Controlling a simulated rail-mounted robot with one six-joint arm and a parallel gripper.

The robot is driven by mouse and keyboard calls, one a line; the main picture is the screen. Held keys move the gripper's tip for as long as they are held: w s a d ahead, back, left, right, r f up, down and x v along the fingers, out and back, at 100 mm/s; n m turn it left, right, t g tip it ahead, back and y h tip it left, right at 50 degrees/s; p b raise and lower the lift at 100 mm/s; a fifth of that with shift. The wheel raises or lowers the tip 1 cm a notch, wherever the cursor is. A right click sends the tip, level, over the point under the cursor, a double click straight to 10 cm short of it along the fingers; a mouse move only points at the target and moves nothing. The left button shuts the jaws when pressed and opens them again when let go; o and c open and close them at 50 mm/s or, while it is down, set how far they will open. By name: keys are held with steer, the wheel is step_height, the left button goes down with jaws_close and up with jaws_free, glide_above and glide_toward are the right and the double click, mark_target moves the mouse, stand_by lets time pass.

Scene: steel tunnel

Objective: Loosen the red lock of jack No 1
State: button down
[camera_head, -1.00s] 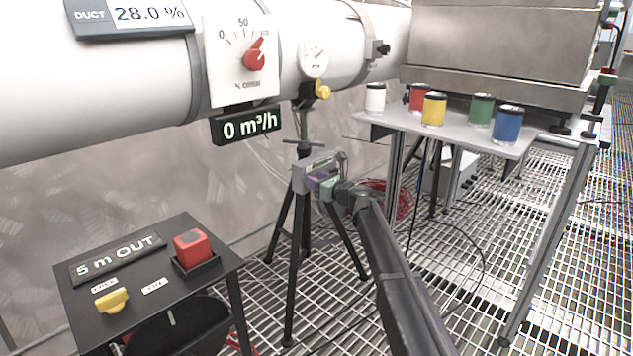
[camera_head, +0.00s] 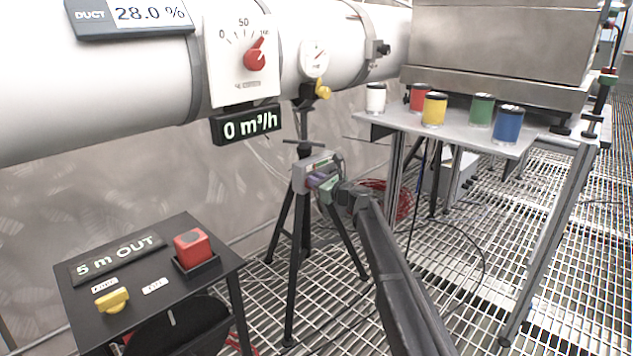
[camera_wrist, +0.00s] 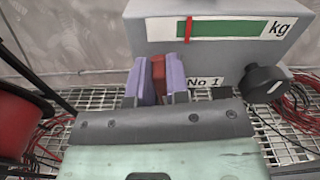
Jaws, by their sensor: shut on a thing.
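Jack No 1 (camera_head: 301,178) is a grey box on a black tripod under the white duct. In the wrist view its box (camera_wrist: 215,55) shows a green kg gauge with a red pointer, a "No 1" label and a black knob (camera_wrist: 264,83) at the right. The red lock (camera_wrist: 158,78) stands upright on the near face, left of the label. My gripper (camera_wrist: 159,80) has its two purple fingers shut on the red lock, one on each side. In the head view my gripper (camera_head: 320,181) is at the jack's front, and the lock is too small to make out.
A black desk (camera_head: 215,250) with a red button and yellow knob stands at left. A table (camera_head: 390,122) with several coloured cans stands at right. In the wrist view a red reel (camera_wrist: 18,118) is at left and red cables lie at right.

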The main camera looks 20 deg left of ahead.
steer(key=n, duration=0.4)
steer(key=shift+s+a+f, duration=0.1)
steer(key=shift+s+f, duration=0.05)
steer(key=shift+s, duration=0.15)
steer(key=n, duration=0.3)
steer(key=n+b, duration=0.1)
steer(key=n, duration=0.2)
steer(key=s+f+n, duration=0.1)
steer(key=n, duration=0.2)
steer(key=shift+a, duration=0.15)
steer(key=shift+f+n+b, duration=0.15)
steer(key=shift+n+b, duration=0.1)
steer(key=shift+n, duration=0.65)
steer(key=shift+f+n+b, duration=0.15)
steer(key=shift+n+b, duration=0.05)
steer(key=shift+n, duration=0.7)
steer(key=c, duration=1.1)
jaws_free()
steer(key=shift+w, duration=0.1)
